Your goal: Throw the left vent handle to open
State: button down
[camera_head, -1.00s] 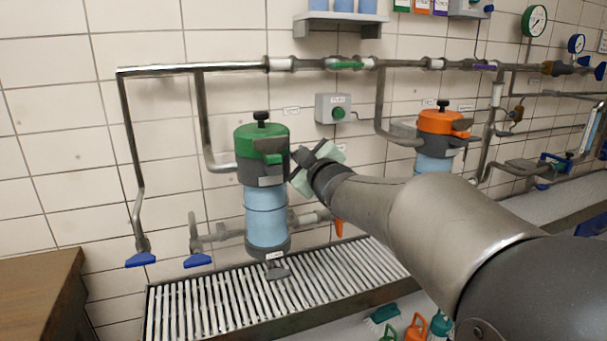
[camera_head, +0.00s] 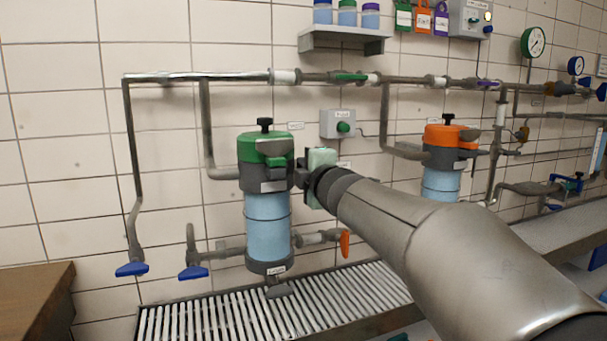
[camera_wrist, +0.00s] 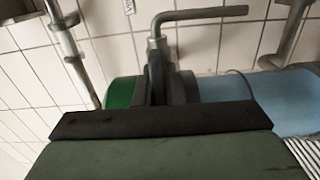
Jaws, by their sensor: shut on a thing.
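The left filter housing has a green cap (camera_head: 262,147), a dark collar and a blue body (camera_head: 268,225). The left vent handle, a green lever (camera_head: 276,160), shows at the front of the cap. My gripper (camera_head: 301,172) is at the right side of the collar, level with the handle, shut on what appears to be this handle. The exact contact is hidden. In the wrist view my dark gripper (camera_wrist: 157,85) is against the collar, between the green cap (camera_wrist: 122,92) and the blue body (camera_wrist: 225,88).
A second housing with an orange cap (camera_head: 449,136) stands to the right, behind my arm. An orange valve handle (camera_head: 345,243) is below my gripper. A grated trough (camera_head: 215,318) runs underneath. Two blue-handled valves (camera_head: 132,269) are at the left. A grey L-shaped bar (camera_wrist: 200,15) shows near the collar.

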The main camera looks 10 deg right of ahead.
jog(key=shift+n, duration=0.4)
jog(key=c, duration=1.5)
grip_release()
jog(key=s+d, duration=0.1)
jog(key=s, duration=0.6)
jog(key=shift+s+d+p, duration=0.15)
jog(key=shift+s+p, duration=0.05)
jog(key=shift+p, duration=0.15)
